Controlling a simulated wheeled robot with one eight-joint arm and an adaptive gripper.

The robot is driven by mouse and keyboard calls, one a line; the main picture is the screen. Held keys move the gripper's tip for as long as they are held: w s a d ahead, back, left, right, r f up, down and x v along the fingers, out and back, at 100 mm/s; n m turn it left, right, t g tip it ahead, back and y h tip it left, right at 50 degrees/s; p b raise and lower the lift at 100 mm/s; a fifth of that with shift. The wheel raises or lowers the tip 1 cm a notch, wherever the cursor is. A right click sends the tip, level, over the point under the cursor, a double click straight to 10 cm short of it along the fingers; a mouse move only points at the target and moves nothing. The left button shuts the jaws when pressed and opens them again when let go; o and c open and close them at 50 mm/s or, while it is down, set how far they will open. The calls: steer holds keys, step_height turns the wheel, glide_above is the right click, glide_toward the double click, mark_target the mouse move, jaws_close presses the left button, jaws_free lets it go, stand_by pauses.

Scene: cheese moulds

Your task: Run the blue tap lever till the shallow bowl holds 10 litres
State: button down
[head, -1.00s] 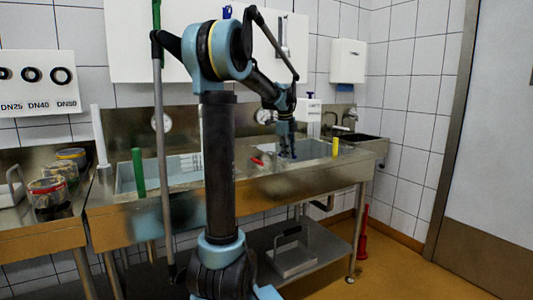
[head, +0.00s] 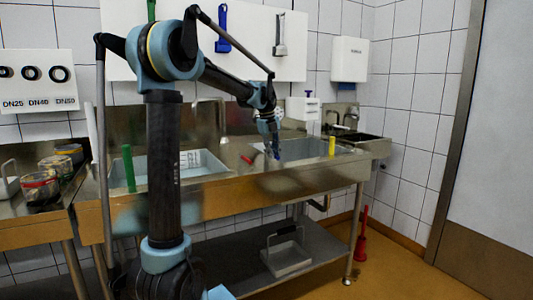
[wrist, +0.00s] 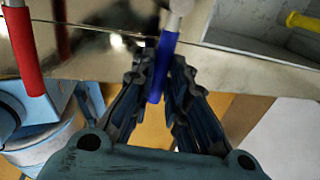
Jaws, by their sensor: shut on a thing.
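The blue tap lever (wrist: 164,55) stands between the fingers of my gripper (wrist: 160,85) in the wrist view, and the fingers are shut on it. In the head view my gripper (head: 274,148) is at the front edge of the sink, with a bit of blue at its tip. A red lever (wrist: 24,50) is to the left of the blue one; it also shows in the head view (head: 247,160). The sink has a left basin (head: 128,176) with a white marked panel and a right basin (head: 310,152). I cannot tell which is the shallow bowl, nor see any water level.
A yellow upright piece (head: 332,146) stands at the right basin and a green one (head: 129,168) at the left basin. Jars (head: 38,186) stand on the left table. A tray (head: 288,258) is on the shelf below.

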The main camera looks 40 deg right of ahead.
steer(key=shift+a, duration=0.1)
stand_by(0.3)
steer(key=c, duration=1.6)
jaws_free()
steer(key=shift+o, duration=0.2)
step_height(320, 180, up, 12)
steer(key=a, duration=0.2)
steer(key=shift+w+a, duration=0.15)
steer(key=shift+w, duration=0.2)
steer(key=shift+f, duration=0.15)
